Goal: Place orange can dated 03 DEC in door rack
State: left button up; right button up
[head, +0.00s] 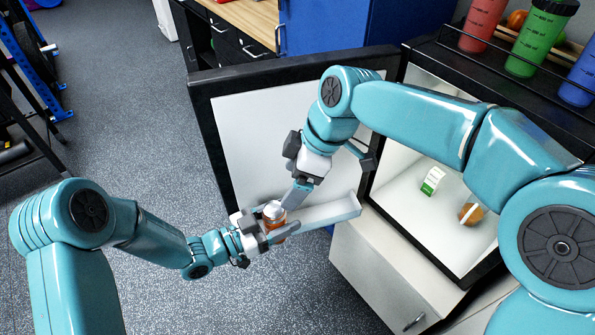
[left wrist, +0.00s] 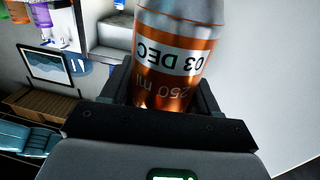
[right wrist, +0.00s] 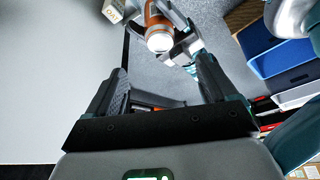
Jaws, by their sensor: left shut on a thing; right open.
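An orange can (head: 275,217) with a silver top is held in my left gripper (head: 262,228), by the open fridge door. In the left wrist view the can (left wrist: 172,75) shows a white band reading 03 DEC, upside down, between the shut fingers. The white door rack (head: 325,212) runs along the lower inside of the door, just right of the can. My right gripper (head: 328,155) is open and empty, above the rack near the door. The right wrist view shows the can (right wrist: 158,30) beyond its open fingers. Whether the can touches the rack is unclear.
Bottles, including a green one (head: 541,38), stand on top of the fridge. A blue cabinet (head: 320,25) is behind the door.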

aim_at(274, 208)
jog(key=x, duration=1)
jog(key=shift+a+f, duration=0.15)
jog(key=c, duration=1.4)
pick_arm(q)
jog(key=o, duration=1.3)
pick_arm(e)
jog(key=shift+o, duration=0.2)
jog(key=shift+w, duration=0.1)
pick_arm(q)
jog(key=shift+o, duration=0.2)
jog(key=shift+a, duration=0.1)
